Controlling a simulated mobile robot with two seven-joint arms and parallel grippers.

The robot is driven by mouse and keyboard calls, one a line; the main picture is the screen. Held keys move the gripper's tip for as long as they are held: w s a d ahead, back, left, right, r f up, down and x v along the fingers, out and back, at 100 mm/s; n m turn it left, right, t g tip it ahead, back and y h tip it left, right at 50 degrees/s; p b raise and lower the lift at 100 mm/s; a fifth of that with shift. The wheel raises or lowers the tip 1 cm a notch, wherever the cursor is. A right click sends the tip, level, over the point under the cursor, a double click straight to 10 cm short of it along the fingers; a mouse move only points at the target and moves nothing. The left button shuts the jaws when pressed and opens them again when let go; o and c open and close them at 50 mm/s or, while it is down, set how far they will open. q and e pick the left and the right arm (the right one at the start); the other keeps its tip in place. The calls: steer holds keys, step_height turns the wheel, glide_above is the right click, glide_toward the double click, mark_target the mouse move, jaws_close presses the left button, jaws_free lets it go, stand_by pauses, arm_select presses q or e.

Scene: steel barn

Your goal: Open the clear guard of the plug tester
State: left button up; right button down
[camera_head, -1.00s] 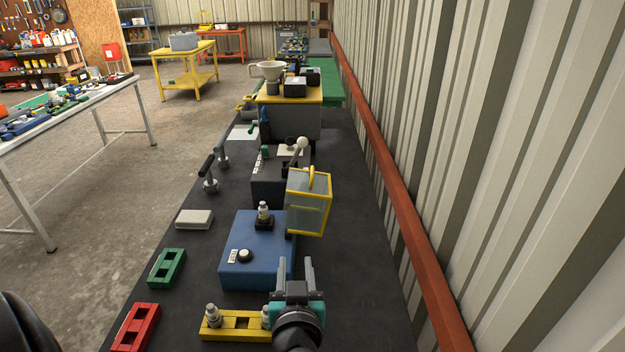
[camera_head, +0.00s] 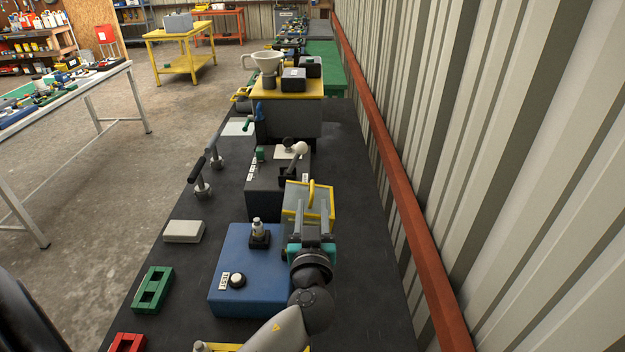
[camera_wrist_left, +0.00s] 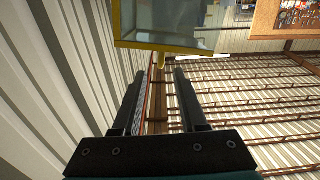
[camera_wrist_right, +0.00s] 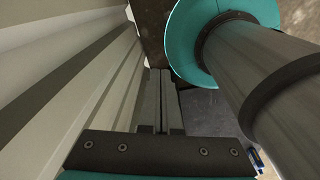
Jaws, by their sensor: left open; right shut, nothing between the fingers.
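The plug tester is a blue box (camera_head: 235,262) on the dark bench, with a plug (camera_head: 258,229) upright in a black holder on top. Its clear guard (camera_head: 294,206) has a yellow frame and stands up at the far right of the box, beside the plug, not over it. My left gripper (camera_head: 311,208) is open in front of the guard and hides its lower part. In the left wrist view the guard's clear pane (camera_wrist_left: 170,18) and yellow edge lie just beyond the empty fingers (camera_wrist_left: 153,80). My right gripper (camera_wrist_right: 159,75) shows only in its wrist view, shut and empty.
A dark device with a white-knobbed lever (camera_head: 299,150) stands behind the tester. A grey block (camera_head: 184,231), a green rack (camera_head: 152,289) and a red rack (camera_head: 128,342) lie left. The corrugated wall and red rail (camera_head: 400,200) run along the right.

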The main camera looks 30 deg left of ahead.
mark_target(312, 183)
arm_select(q)
steer(key=p+x, duration=0.1)
steer(key=x, duration=0.7)
steer(key=shift+w+a, duration=0.15)
steer(key=shift+a, duration=0.05)
jaws_close()
stand_by(1.3)
